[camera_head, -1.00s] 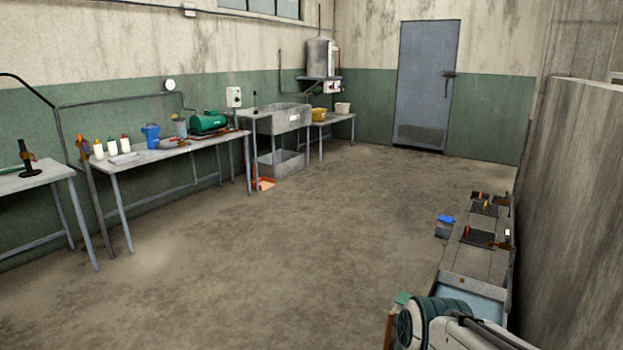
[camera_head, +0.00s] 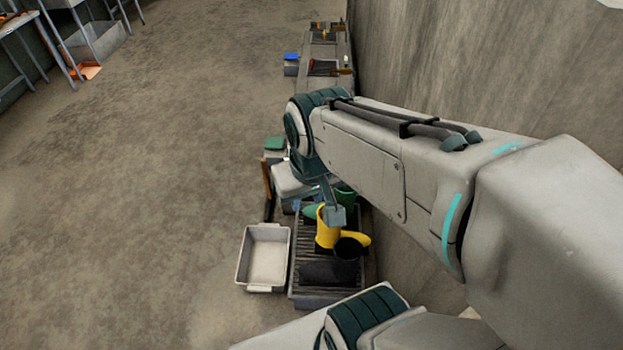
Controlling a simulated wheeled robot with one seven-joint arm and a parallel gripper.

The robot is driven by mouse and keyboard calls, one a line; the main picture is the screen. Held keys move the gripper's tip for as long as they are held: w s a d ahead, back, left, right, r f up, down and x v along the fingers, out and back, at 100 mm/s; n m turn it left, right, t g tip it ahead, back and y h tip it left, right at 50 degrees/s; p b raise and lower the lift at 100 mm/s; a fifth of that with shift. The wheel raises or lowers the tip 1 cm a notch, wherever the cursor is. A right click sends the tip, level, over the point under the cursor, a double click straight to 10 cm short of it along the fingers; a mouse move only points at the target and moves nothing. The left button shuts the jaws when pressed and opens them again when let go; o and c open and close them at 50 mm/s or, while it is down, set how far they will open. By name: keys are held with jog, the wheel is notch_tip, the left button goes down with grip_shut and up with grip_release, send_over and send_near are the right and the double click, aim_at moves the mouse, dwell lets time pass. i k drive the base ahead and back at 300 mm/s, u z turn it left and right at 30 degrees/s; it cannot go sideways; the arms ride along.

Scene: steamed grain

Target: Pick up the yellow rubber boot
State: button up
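A yellow rubber boot (camera_head: 325,236) stands on a dark slatted rack low in the camera view, its toe pointing right. A black boot (camera_head: 347,250) is just in front of it, and green footwear (camera_head: 346,196) shows behind it. My arm reaches in from the right and bends down there. My gripper (camera_head: 334,214) is seen from above, over or right beside the top of the yellow boot. I cannot tell whether it touches the boot, and its fingers are too small and overlapped to read. Part of the boot's upper is hidden by it.
The slatted rack (camera_head: 297,277) stands along the wall (camera_head: 420,60) at right. A pale empty tray (camera_head: 244,262) lies on the floor left of it. A low bench (camera_head: 317,83) with small items and a blue-topped box (camera_head: 291,64) are farther back. Open floor lies left.

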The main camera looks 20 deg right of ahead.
aim_at(344, 231)
jog(key=k, duration=1)
jog(key=u, duration=0.95)
jog(key=i, duration=0.7)
jog(key=z, duration=2.1)
jog(key=i, duration=0.5)
jog(key=z, duration=0.1)
